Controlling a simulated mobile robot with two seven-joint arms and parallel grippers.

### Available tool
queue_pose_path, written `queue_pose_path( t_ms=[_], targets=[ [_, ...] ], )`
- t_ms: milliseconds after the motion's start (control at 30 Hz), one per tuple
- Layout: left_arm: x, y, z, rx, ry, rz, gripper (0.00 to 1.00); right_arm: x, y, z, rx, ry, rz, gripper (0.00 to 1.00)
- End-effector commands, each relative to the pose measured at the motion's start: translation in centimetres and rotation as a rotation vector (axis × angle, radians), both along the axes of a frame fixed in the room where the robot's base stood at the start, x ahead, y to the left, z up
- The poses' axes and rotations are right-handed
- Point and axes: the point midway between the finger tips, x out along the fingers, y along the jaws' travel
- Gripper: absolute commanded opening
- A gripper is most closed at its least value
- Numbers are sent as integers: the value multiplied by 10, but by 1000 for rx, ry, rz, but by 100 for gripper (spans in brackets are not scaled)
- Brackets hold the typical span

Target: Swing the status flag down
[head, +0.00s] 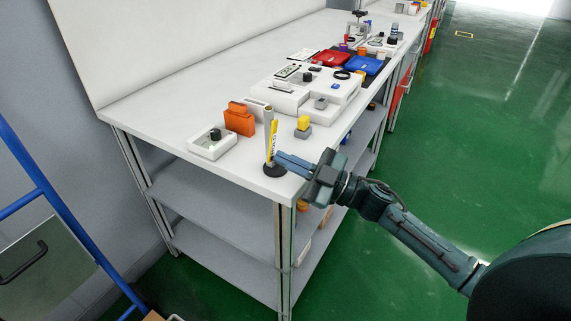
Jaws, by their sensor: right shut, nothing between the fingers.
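The status flag (274,139) is a narrow yellow strip with dark marks. It stands close along a pale upright post (267,122) on a round black base (274,170) near the front corner of the white workbench. My right gripper (280,160) reaches in from the right, its blue-grey fingers shut and empty. Its fingertips are right beside the lower part of the flag; I cannot tell whether they touch it. My left gripper is not in view.
The white bench top (215,108) holds an orange block (240,119), a white box with a dark knob (212,143), a yellow-topped grey block (303,125) and white device housings (289,97). Red (330,58) and blue trays (366,65) lie farther back. Green floor is clear at right.

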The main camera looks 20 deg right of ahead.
Motion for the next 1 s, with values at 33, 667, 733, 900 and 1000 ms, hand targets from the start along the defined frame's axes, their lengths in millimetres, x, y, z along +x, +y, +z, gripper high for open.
queue_pose_path(
  t_ms=[33,667,733,900,1000],
  targets=[
    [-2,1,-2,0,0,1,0,2,-2,-2,-30,-23,1,0],
    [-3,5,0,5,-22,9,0,9,-12,-4,-193,-150,0,0],
    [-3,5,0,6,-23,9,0,9,-12,-4,-194,-151,0,0],
    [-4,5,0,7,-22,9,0,9,-12,-4,-194,-151,0,0],
    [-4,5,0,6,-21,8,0,9,-12,-4,-193,-150,1,0]
  ],
)
